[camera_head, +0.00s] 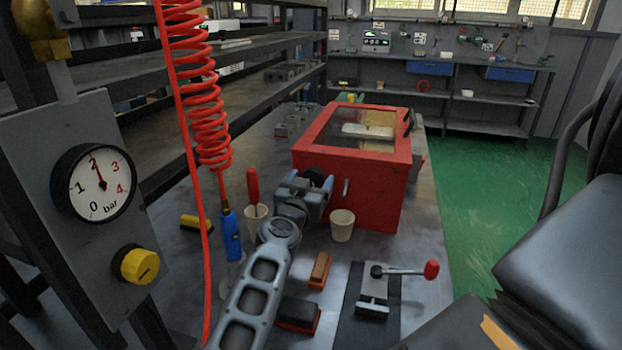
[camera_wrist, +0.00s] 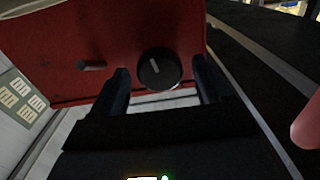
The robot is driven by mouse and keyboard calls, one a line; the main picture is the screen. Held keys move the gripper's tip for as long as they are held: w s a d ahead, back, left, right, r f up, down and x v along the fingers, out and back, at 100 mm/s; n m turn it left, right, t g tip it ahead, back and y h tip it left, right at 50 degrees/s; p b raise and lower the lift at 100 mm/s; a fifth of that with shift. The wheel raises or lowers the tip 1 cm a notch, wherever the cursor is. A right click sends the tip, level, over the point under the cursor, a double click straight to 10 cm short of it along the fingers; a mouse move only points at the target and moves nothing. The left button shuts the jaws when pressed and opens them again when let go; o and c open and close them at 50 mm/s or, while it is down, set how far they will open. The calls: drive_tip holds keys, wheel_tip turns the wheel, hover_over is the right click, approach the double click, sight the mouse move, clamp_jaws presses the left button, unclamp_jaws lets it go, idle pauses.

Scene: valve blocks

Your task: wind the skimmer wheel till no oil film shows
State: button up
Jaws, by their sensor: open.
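The red box (camera_head: 350,197) with a glazed top (camera_head: 340,128) stands on the bench in the head view. Behind the glass are a pale patch and a tan patch; whether either is an oil film I cannot tell. In the wrist view, a round black knob (camera_wrist: 158,70) with a white mark sits on the box's red face. Whether it is the skimmer wheel I cannot tell. My gripper (camera_wrist: 160,75) is open, one finger on each side of the knob, with no clear contact. In the head view my gripper (camera_head: 316,200) is at the box's front left and hides part of that face.
A short peg (camera_head: 346,188) sticks out of the box's front. A red coiled hose (camera_head: 205,110) hangs at left, beside a pressure gauge (camera_head: 94,183).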

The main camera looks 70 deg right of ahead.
drive_tip(key=shift+d, duration=0.25)
drive_tip(key=c, duration=1)
